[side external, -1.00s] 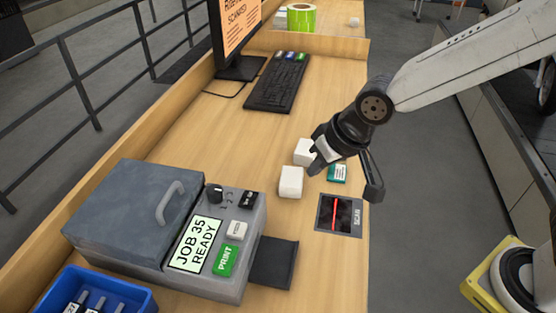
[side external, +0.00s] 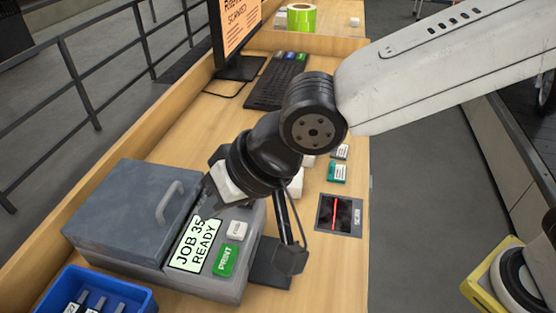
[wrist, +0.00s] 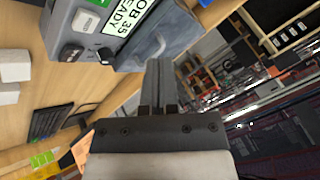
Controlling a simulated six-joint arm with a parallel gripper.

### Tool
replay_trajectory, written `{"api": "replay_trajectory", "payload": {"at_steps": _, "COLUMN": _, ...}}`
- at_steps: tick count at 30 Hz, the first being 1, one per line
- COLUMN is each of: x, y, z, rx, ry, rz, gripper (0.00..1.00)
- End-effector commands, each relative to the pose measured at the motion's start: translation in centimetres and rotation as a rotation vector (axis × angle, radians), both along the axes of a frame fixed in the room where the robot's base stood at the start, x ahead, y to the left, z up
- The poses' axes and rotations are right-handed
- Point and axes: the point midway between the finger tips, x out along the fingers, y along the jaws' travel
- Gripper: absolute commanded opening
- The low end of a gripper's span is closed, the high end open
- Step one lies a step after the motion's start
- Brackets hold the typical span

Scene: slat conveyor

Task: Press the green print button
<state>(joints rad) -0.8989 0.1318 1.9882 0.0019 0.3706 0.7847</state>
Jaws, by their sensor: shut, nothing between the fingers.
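The green PRINT button (side external: 226,260) is on the front right of the grey label printer's (side external: 205,285) panel, and nothing covers it in the side view. A screen (side external: 194,245) beside it reads "JOB 35 READY". A white button (side external: 237,231) sits behind it. My gripper (side external: 212,203) is shut and empty, above the back of the panel, behind the green button. In the wrist view my shut fingers (wrist: 158,85) point up toward the printer (wrist: 165,30); the green button is out of that frame.
A blue bin (side external: 120,290) with small items stands at the front left. A scan pad (side external: 339,214) with a red line lies on the bench to the right, with a teal box (side external: 337,172) behind it. A keyboard (side external: 268,88) and monitor (side external: 237,35) are farther back.

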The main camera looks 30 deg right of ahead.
Motion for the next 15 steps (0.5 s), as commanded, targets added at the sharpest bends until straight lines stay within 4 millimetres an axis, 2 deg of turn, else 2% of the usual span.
{"api": "replay_trajectory", "payload": {"at_steps": 15, "x": 0.02, "y": -0.08, "z": -0.77, "rx": -0.003, "ry": 0.001, "rz": 0.0, "gripper": 0.0}}
